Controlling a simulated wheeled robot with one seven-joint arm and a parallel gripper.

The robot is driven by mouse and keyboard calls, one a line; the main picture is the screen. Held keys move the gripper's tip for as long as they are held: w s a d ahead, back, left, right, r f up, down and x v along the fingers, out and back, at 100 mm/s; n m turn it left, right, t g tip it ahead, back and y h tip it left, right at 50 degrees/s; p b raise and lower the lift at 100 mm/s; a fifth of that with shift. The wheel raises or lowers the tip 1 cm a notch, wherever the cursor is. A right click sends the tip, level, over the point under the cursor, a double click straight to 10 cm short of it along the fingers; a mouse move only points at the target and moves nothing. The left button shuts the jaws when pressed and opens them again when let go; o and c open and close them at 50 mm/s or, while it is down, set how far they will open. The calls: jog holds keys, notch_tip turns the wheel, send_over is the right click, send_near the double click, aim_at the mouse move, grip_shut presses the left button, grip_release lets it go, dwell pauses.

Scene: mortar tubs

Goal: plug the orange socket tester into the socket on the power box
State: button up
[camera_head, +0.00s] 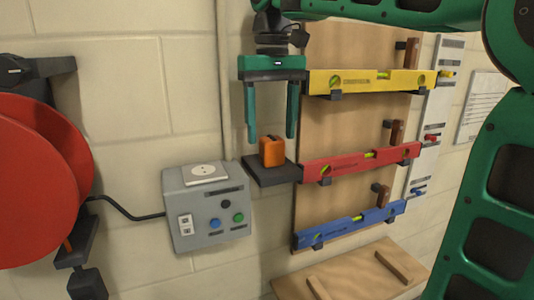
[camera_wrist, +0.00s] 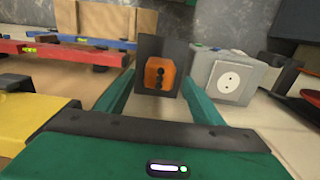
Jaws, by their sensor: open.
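The orange socket tester (camera_head: 272,153) stands on a small dark shelf (camera_head: 270,175) on the wall. My gripper (camera_head: 271,137) is open and points down, its two green fingers on either side of the tester with gaps showing. In the wrist view the tester (camera_wrist: 159,75) shows its dark-marked top between the finger ends (camera_wrist: 167,99). The grey power box (camera_head: 207,226) is on the wall to the left of the shelf, lower down. Its white round socket (camera_head: 206,172) is on its upper face and is empty; the socket also shows in the wrist view (camera_wrist: 228,79).
A board to the right holds a yellow level (camera_head: 365,81), a red level (camera_head: 360,161) and a blue level (camera_head: 350,226). A big red disc (camera_head: 40,180) is at the far left, with a black cable (camera_head: 130,213) running to the box. A wooden ledge (camera_head: 350,275) is below.

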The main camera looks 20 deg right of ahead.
aim_at(272, 138)
jog(key=shift+f, duration=1.75)
jog(key=c, duration=1.1)
